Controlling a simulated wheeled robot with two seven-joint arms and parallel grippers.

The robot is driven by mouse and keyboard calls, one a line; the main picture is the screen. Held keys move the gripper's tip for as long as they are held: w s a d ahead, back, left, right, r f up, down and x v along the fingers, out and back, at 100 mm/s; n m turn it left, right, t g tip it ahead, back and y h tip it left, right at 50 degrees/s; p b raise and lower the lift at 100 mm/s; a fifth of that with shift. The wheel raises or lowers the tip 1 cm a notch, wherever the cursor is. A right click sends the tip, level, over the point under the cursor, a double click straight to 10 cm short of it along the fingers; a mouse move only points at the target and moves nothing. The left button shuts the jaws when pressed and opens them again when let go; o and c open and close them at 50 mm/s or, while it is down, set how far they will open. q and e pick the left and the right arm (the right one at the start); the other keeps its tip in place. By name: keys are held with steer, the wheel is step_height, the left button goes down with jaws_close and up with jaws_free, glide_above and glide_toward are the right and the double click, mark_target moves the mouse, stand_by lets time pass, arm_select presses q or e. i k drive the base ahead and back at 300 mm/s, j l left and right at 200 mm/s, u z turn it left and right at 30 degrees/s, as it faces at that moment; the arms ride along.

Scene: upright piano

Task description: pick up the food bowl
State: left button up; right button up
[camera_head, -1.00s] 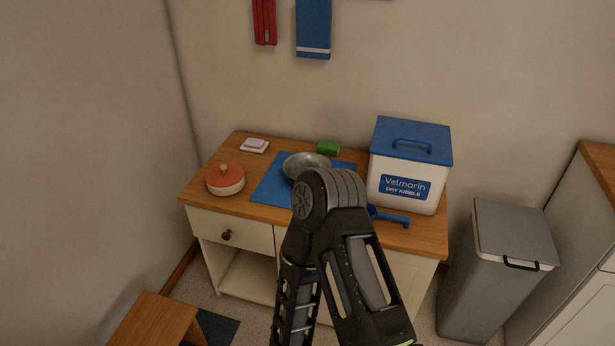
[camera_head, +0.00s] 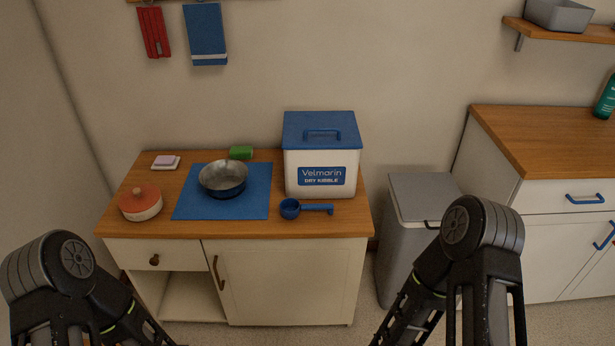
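The food bowl (camera_head: 223,181) is a round metal bowl with a dark blue outer side. It sits upright on a blue mat (camera_head: 190,206) on the wooden-topped cabinet, left of the kibble box. Both of my arms show at the bottom of the head view, one at the left and one right of the cabinet. Only arm links show; both grippers are out of the frame. Nothing touches the bowl.
A white Velmarin kibble box (camera_head: 320,172) with blue lid, a blue scoop (camera_head: 305,209), a red-lidded pot (camera_head: 141,204), a green sponge (camera_head: 241,153) and soap (camera_head: 166,162) share the top. A grey bin (camera_head: 409,240) stands right of the cabinet.

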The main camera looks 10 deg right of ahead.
mark_target(222, 179)
steer(key=i+l+z, duration=0.25)
steer(key=i+l, duration=0.35)
steer(key=i, duration=0.25)
